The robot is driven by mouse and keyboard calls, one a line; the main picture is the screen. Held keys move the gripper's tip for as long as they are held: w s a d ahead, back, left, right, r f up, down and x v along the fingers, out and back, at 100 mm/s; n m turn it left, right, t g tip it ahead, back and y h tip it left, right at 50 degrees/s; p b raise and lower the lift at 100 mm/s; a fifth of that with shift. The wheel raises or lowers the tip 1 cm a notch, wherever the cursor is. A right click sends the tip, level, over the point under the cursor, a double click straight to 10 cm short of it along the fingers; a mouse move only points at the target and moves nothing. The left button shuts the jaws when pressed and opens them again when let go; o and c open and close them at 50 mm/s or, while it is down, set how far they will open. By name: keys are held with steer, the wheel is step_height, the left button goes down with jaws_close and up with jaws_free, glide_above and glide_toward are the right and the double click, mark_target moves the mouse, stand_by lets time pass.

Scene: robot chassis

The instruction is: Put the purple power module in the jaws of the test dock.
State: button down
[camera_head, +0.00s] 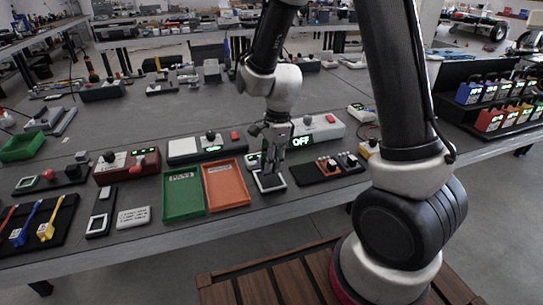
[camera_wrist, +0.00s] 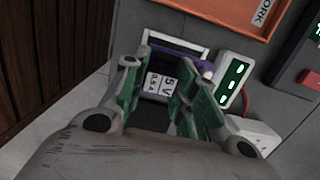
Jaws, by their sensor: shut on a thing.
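My gripper (camera_wrist: 155,90) is shut on the purple power module (camera_wrist: 199,58); a white label reading 5V 0.5A shows between the green-padded fingers. The fingers hide most of the module. In the head view my gripper (camera_head: 270,172) points down over a small dark pad with a pale border (camera_head: 279,184) near the front table edge. In the wrist view this pale frame (camera_wrist: 176,40) lies just beyond the module. A small unit with a green display (camera_wrist: 236,78) stands close beside it, seemingly part of the test dock. I cannot tell whether the module touches the dock.
A green tray (camera_head: 183,212) and an orange tray (camera_head: 228,187) lie left of my gripper. A grey box with an OFF display (camera_head: 325,126) stands behind it. A black board with small knobs (camera_head: 315,176) lies to the right. A rack of coloured modules (camera_head: 500,130) stands far right.

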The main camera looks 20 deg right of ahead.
mark_target(271, 184)
steer(key=shift+f, duration=1.85)
steer(key=shift+f, duration=0.85)
steer(key=c, duration=1.1)
jaws_free()
steer(key=shift+o, duration=0.2)
steer(key=shift+r, duration=0.1)
steer(key=r, duration=0.4)
steer(key=d+r, duration=0.1)
steer(key=r, duration=0.6)
steer(key=shift+d+r, duration=0.2)
steer(key=shift+r, duration=0.15)
